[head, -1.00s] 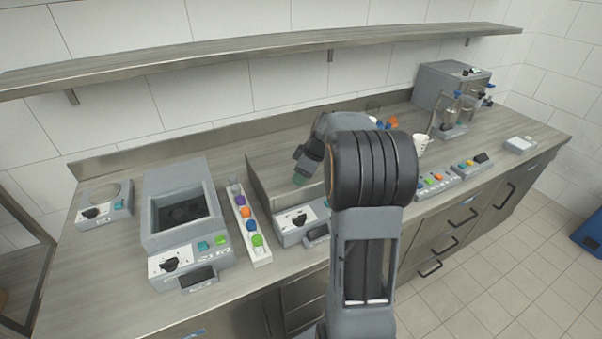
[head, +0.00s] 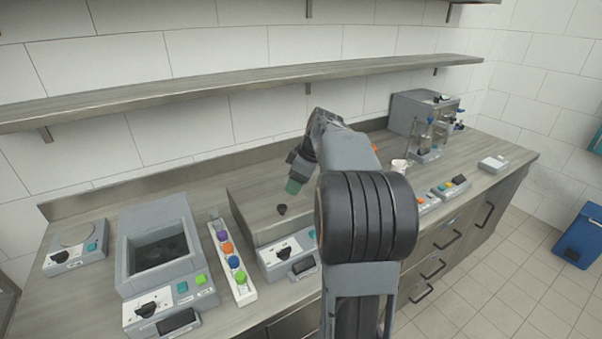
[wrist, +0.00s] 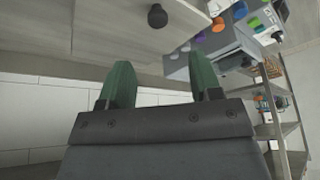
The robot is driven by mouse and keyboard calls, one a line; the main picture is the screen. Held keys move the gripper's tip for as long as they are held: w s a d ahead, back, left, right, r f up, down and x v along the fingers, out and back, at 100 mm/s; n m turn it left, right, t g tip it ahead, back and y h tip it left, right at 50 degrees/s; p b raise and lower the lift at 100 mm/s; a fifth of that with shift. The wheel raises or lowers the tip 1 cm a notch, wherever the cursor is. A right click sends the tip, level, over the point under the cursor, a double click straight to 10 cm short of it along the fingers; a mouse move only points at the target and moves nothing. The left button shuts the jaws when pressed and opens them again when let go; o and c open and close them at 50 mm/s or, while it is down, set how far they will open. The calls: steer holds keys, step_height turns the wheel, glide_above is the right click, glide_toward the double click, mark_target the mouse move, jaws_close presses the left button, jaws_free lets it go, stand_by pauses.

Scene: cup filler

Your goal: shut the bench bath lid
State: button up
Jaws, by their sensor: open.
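A grey bench unit (head: 128,262) with an open, dark well stands at the left, a raised grey panel (head: 155,213) at its back. A low box (head: 262,215) with a flat wood-grey top and a small black knob (head: 282,209) stands in the middle behind a control panel. I cannot tell for certain which is the bath's lid. My gripper (head: 292,187) is above the box top near the knob, apart from it. In the wrist view its green fingers (wrist: 163,78) are spread and empty, and the knob (wrist: 157,16) shows beyond them.
A white rack (head: 240,283) with several coloured caps lies between the two units. A wall shelf (head: 250,82) runs above the bench. A small dial unit (head: 75,247) is far left; a white cup (head: 400,165) and a grey machine (head: 415,112) are to the right.

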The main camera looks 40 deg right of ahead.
steer(key=shift+v, duration=1.8)
steer(key=s+a+f+m+h, duration=0.1)
steer(key=s+a+f+m, duration=0.1)
steer(key=s+f+m, duration=0.35)
steer(key=s+a+f+m+h, duration=0.1)
steer(key=s+a+f, duration=0.1)
steer(key=s+a, duration=0.3)
steer(key=s+a+f+m, duration=0.1)
steer(key=s+a, duration=0.4)
steer(key=a, duration=0.8)
steer(key=shift+s+f+h, duration=0.2)
steer(key=shift+f+h, duration=0.2)
steer(key=shift+f, duration=0.35)
steer(key=shift+m, duration=0.25)
